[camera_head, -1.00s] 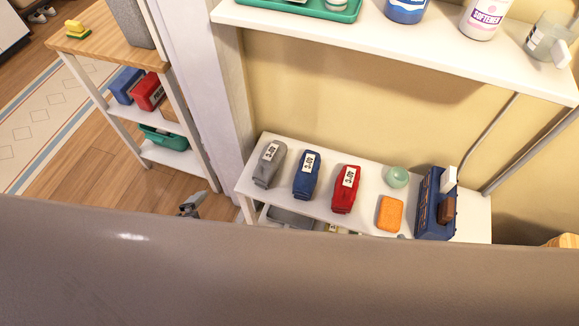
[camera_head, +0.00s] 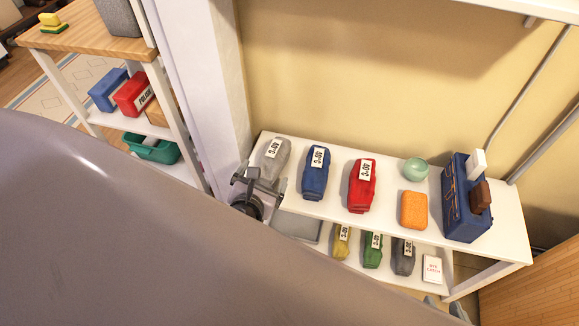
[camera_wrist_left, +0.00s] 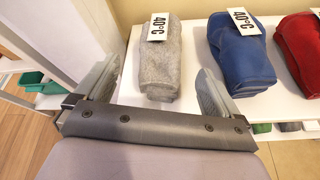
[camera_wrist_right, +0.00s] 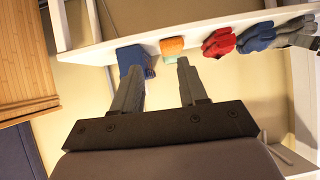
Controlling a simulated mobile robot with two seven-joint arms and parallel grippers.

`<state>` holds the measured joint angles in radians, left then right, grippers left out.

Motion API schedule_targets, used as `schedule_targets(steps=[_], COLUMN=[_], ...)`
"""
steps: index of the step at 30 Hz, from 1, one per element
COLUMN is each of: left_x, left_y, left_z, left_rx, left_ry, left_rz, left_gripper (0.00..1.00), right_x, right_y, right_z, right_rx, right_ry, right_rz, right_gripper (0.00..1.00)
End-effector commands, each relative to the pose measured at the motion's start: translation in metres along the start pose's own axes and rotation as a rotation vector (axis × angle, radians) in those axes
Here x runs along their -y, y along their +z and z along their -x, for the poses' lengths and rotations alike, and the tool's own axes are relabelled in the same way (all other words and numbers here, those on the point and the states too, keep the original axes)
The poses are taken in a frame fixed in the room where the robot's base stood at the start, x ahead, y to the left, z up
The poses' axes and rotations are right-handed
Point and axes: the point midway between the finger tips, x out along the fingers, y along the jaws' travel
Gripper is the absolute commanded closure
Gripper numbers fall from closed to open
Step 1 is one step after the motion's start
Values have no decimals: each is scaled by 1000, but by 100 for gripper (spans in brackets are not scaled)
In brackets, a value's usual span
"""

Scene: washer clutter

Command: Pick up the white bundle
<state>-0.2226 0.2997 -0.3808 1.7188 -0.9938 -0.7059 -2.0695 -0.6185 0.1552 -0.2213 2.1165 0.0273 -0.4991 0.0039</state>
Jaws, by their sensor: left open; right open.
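No purely white bundle shows; the palest is a light grey folded bundle (camera_head: 271,160) with a white 40°C tag, at the left end of the white shelf. It also shows in the left wrist view (camera_wrist_left: 160,65). My left gripper (camera_head: 261,184) is open at the near side of this bundle. In the left wrist view its fingers (camera_wrist_left: 158,78) straddle the near end of the bundle, with gaps on both sides. My right gripper (camera_wrist_right: 157,66) is open and empty, facing the shelf edge near the blue caddy and orange sponge.
A blue bundle (camera_head: 315,173) and a red bundle (camera_head: 362,185) stand right of the grey one. Further right are an orange sponge (camera_head: 413,210), a green bowl (camera_head: 416,169) and a blue caddy (camera_head: 464,200). Several bundles sit on the lower shelf. A wall post (camera_head: 226,90) rises at left.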

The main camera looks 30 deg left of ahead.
Motion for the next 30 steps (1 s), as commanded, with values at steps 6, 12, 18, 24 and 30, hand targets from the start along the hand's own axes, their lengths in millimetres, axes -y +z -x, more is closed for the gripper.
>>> schedule_targets(steps=[6, 12, 18, 24, 30], left_x=[-1, 1, 1, 0, 0], left_y=[-1, -6, -7, -6, -6], left_z=[-16, -41, -68, -74, -74], left_rx=[12, 10, 10, 9, 9], left_ry=[12, 11, 10, 9, 9], left_rz=[-53, -50, -48, -49, -48], left_gripper=[4, 4, 4, 4, 27], right_x=[2, 9, 18, 21, 21], right_y=[1, 1, -11, -22, -22], right_z=[-3, -8, -10, -9, -8], right_rx=[-10, -30, -66, -90, -90], right_ry=[-4, -21, -40, -48, -47], right_rz=[3, 16, 31, 37, 38], right_gripper=[57, 57, 57, 57, 57])
